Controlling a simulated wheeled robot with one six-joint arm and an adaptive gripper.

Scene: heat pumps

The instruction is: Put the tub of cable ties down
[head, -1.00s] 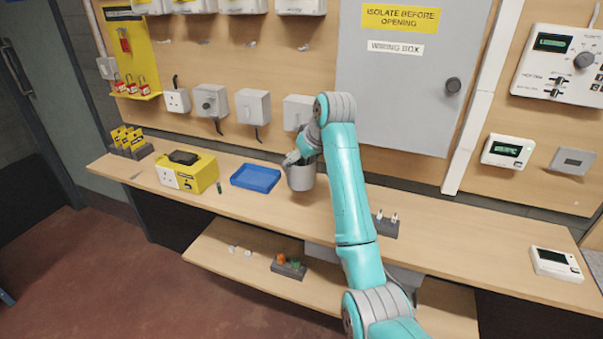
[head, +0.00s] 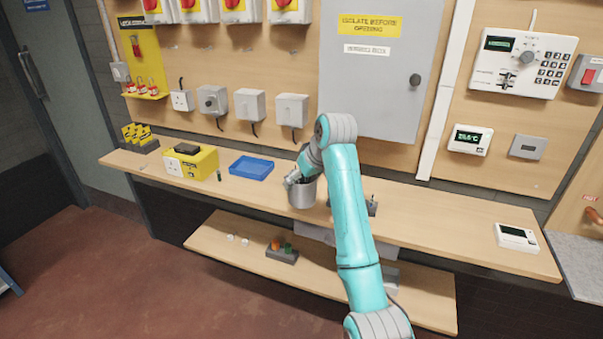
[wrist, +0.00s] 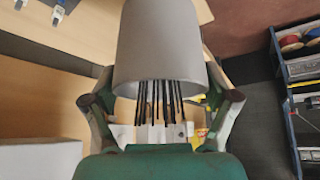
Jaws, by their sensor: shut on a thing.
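The tub of cable ties (head: 302,194) is a grey round tub at the end of my arm in the head view, over or on the wooden bench (head: 420,226). I cannot tell whether its base touches the bench. In the wrist view the tub (wrist: 160,45) fills the upper middle, with several black cable ties (wrist: 160,95) showing past its rim. My gripper (wrist: 160,100) has a finger on each side of the tub and is shut on it. In the head view my gripper (head: 294,178) is partly hidden by my own arm.
A blue tray (head: 251,168) lies left of the tub, with a yellow tester box (head: 190,161) beyond it. A dark rack (head: 366,206) stands close at the right, partly behind my arm. The bench further right is clear up to a white thermostat (head: 517,237).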

